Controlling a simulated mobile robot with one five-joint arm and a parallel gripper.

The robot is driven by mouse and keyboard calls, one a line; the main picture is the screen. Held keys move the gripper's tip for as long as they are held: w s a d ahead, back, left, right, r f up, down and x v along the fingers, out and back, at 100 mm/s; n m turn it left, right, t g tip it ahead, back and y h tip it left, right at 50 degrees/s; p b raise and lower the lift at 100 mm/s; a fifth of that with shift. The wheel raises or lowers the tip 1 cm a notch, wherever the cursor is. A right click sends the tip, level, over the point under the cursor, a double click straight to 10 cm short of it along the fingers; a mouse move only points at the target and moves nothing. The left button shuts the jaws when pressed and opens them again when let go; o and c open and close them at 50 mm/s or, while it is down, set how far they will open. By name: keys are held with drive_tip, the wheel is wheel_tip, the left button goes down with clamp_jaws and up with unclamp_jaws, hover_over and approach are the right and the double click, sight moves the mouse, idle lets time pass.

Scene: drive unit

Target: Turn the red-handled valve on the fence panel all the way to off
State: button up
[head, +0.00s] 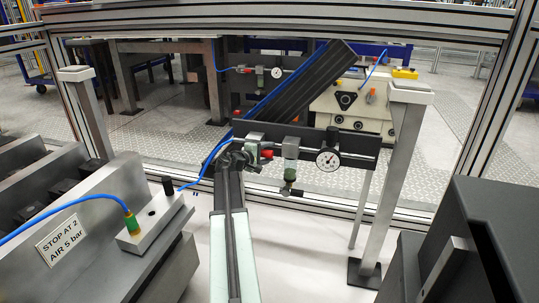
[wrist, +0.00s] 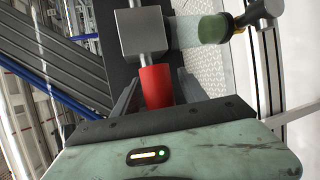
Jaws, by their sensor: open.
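The red valve handle (head: 267,153) sits at the left part of the dark fence panel (head: 355,143) in the head view. In the wrist view the red handle (wrist: 156,87) points towards my gripper, below a grey metal valve block (wrist: 143,33). My gripper (head: 247,157) is at the valve, at the end of my arm. In the wrist view its fingers (wrist: 157,92) are open, one on each side of the handle. Whether they touch it is unclear. The handle's near end is hidden behind the gripper body.
Right of the valve are a green-bowled unit (head: 291,148) and a round gauge (head: 328,159). A blue hose (head: 209,161) runs left to a fitting block (head: 149,221). A sign (head: 62,242) reads "STOP AT 2 AIR 5 bar". A post (head: 392,185) and dark machine (head: 475,245) stand right.

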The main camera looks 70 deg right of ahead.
clamp_jaws()
idle(1.4)
